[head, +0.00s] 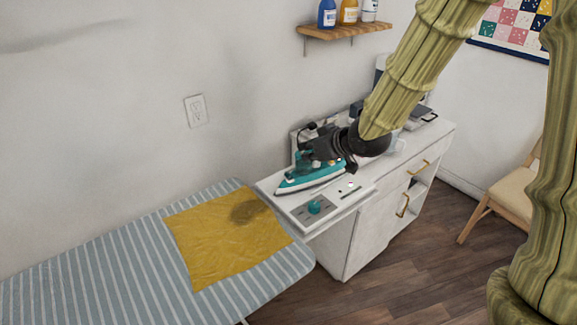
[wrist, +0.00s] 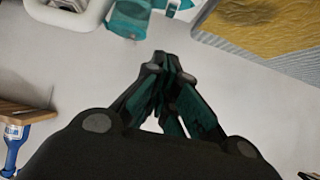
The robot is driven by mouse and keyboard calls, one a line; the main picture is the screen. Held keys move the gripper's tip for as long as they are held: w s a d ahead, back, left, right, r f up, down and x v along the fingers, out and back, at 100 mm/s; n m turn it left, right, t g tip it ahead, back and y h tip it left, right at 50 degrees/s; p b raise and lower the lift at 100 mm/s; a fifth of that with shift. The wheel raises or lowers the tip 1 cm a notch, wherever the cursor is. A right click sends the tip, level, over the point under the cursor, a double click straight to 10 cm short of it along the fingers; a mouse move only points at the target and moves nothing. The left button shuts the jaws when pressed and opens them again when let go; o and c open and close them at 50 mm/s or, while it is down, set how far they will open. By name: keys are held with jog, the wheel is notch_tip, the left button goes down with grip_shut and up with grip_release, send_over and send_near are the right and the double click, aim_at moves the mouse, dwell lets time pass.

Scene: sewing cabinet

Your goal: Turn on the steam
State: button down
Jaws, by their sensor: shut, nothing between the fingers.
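A teal and white iron (head: 308,176) sits on the left end of the white cabinet (head: 340,238). A teal part, probably the iron (wrist: 130,18), shows beyond the fingertips.
A striped ironing board (head: 95,255) with a yellow cloth (head: 215,255) bearing a dark patch is at the left. A wooden shelf (head: 345,31) with bottles hangs above. A wooden chair (head: 508,195) stands at the right. The air above the board is clear.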

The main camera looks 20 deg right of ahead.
jog(key=p, duration=0.2)
send_over(289, 175)
notch_tip(289, 175, down, 7)
jog(key=shift+s+r, duration=0.1)
jog(key=shift+s, duration=0.05)
jog(key=shift+w+f+p, duration=0.2)
jog(key=shift+f+p, duration=0.4)
jog(key=shift+f, duration=1)
